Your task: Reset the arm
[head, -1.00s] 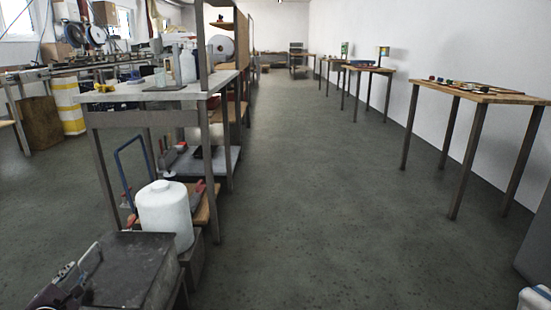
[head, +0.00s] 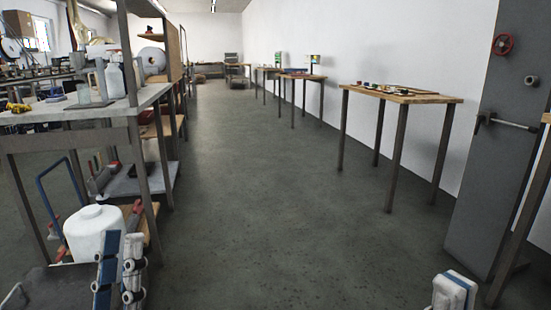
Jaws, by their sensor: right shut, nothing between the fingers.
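My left gripper (head: 119,262) is at the lower left of the head view, its blue and white fingers pointing up with a narrow gap between them. It appears in front of a white jug (head: 90,228); I cannot tell how far from it. Nothing is seen between its fingers. My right gripper (head: 455,288) is at the bottom edge, right of centre, shut and empty over the floor. Its lower part is cut off by the frame.
A grey shelf bench (head: 70,112) with bottles and tools stands on the left. A wooden table (head: 420,98) with small items stands along the right wall. A grey metal cabinet or door (head: 500,165) is at the right. The dark floor (head: 240,180) between is clear.

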